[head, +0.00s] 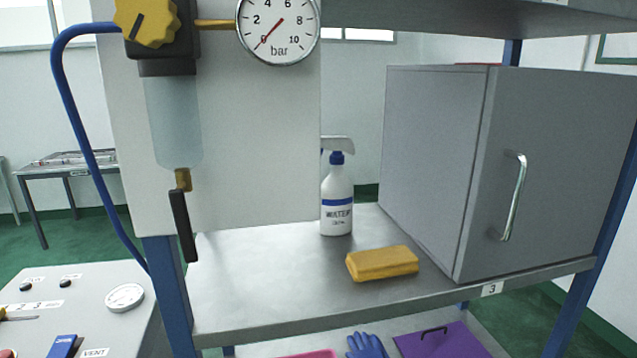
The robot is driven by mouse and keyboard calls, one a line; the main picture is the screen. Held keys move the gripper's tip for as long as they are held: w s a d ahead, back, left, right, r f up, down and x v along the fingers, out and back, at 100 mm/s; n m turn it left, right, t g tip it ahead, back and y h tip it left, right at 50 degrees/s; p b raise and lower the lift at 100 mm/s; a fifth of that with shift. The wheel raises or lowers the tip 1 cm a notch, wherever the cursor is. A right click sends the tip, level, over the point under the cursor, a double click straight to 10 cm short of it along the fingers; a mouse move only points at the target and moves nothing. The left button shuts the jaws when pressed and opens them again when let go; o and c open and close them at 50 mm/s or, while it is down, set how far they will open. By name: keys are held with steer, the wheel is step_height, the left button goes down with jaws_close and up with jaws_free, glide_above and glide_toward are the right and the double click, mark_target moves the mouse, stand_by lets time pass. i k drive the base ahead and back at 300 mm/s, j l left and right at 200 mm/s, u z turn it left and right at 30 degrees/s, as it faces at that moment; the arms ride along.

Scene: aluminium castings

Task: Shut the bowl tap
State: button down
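The bowl tap (182,179) is a small brass fitting under the clear filter bowl (174,122) at the upper left. Its black lever (184,226) hangs down from the brass body, close to vertical and tilted slightly. The bowl looks pale blue-grey and see-through. My gripper is not in view, so its place relative to the tap does not show.
A yellow knob (147,20) and a pressure gauge (278,30), needle near 0, sit above. A blue hose (75,120) curves left of the bowl. A spray bottle (337,202), yellow block (382,263) and grey cabinet (430,165) stand on the shelf (250,295).

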mark_target(177, 198)
steer(key=j+u, duration=0.25)
steer(key=u, duration=0.25)
steer(key=i+j+u, duration=0.1)
steer(key=u, duration=0.35)
steer(key=j, duration=0.1)
